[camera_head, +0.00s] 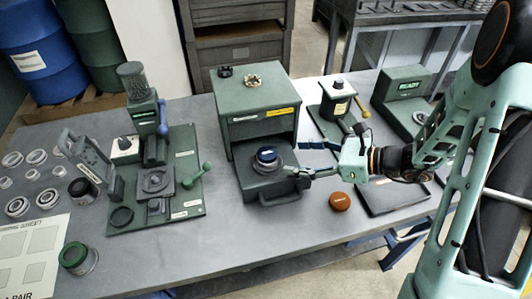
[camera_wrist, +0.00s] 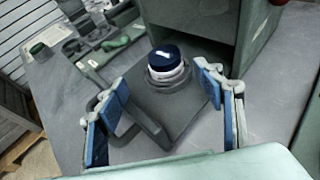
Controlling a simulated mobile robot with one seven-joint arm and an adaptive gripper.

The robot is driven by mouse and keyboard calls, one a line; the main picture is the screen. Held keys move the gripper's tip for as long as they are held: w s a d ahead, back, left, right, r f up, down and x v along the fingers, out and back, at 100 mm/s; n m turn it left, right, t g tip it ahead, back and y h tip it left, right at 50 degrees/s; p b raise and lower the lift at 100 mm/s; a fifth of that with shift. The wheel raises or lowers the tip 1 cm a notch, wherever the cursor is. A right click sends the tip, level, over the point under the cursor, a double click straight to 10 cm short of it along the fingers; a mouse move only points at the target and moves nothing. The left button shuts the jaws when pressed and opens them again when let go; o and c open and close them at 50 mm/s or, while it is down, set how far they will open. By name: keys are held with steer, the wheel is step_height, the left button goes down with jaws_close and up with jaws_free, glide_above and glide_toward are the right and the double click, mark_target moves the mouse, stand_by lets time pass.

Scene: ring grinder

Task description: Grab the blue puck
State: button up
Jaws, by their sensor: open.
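The blue puck (camera_head: 267,155) sits upright on a grey round base on the pulled-out tray (camera_head: 283,185) of the green box machine, in the middle of the table. In the wrist view the blue puck (camera_wrist: 164,58) shows a dark blue top over a white band, on the grey tray. My gripper (camera_head: 302,158) is at the right of the puck in the head view. In the wrist view my gripper (camera_wrist: 165,97) is open with its blue-padded fingers apart. The puck lies ahead of the fingertips, between them in the picture, and nothing is held.
The green box machine (camera_head: 250,95) rises just behind the puck. An orange puck (camera_head: 340,201) lies on the table near a dark flat plate (camera_head: 395,195). A green press fixture (camera_head: 155,180) stands at left, with several rings beyond. Bare table lies in front of the tray.

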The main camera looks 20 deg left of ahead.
mark_target(267, 152)
steer(key=x, duration=0.4)
steer(key=p+x, duration=0.1)
steer(key=x, duration=0.3)
steer(key=shift+w+a+r, duration=0.15)
steer(key=shift+w, duration=0.2)
steer(key=c, duration=1.4)
steer(key=shift+r, duration=0.1)
